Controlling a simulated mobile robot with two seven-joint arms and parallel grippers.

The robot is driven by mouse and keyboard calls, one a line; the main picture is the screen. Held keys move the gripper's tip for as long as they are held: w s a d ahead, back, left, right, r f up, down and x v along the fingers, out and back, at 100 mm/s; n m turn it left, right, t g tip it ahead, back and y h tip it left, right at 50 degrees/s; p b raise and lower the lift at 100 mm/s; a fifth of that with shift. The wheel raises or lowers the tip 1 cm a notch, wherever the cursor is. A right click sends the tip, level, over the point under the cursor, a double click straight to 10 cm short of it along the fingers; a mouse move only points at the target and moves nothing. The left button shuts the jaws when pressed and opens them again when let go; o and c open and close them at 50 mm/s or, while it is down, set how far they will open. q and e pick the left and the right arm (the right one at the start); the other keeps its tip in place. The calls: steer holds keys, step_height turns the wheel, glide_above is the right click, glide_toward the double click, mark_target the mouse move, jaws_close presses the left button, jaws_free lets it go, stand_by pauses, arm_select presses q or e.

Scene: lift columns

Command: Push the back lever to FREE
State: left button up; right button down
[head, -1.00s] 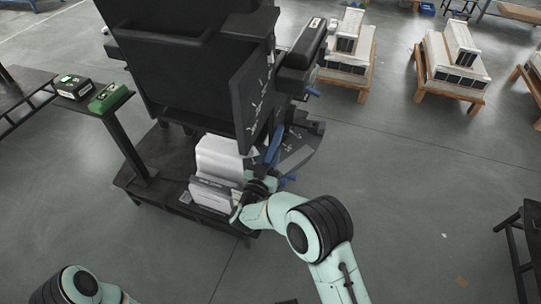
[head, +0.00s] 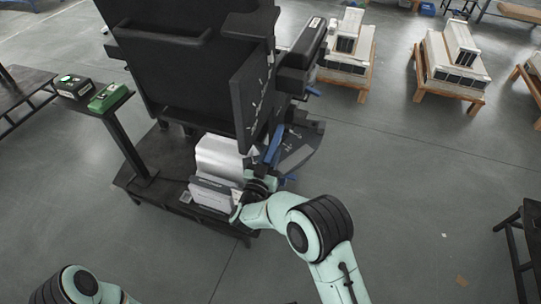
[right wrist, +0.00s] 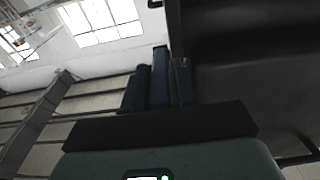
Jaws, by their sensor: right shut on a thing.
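A blue lever (head: 273,146) stands at the right side of the dark lift column, close to a labelled dark plate (head: 295,150). My right gripper (head: 262,183) is at the lower end of this lever, shut on it; its fingertips are largely hidden. In the right wrist view a dark blue upright bar (right wrist: 160,82) rises just beyond the gripper's dark edge. I cannot read the FREE mark or tell which lever is the back one. My left gripper is out of view.
The big dark column panel (head: 190,60) stands over a low dark base (head: 150,180). A grey-white block (head: 218,158) sits beside my right gripper. A side stand carries a green box (head: 107,97).

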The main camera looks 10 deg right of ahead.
steer(key=c, duration=1.3)
jaws_free()
steer(key=shift+w+d+r, duration=0.15)
steer(key=shift+d+r, duration=0.05)
steer(key=shift+d, duration=0.1)
steer(key=o, duration=0.3)
steer(key=shift+w+f, duration=0.15)
steer(key=shift+f, duration=0.05)
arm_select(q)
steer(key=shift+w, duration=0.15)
arm_select(e)
steer(key=shift+a, duration=0.1)
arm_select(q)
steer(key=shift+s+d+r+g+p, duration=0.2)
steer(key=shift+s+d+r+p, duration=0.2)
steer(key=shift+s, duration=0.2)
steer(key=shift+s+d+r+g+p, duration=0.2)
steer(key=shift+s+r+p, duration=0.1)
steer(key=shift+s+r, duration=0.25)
arm_select(e)
steer(key=v, duration=1.3)
steer(key=shift+s, duration=0.25)
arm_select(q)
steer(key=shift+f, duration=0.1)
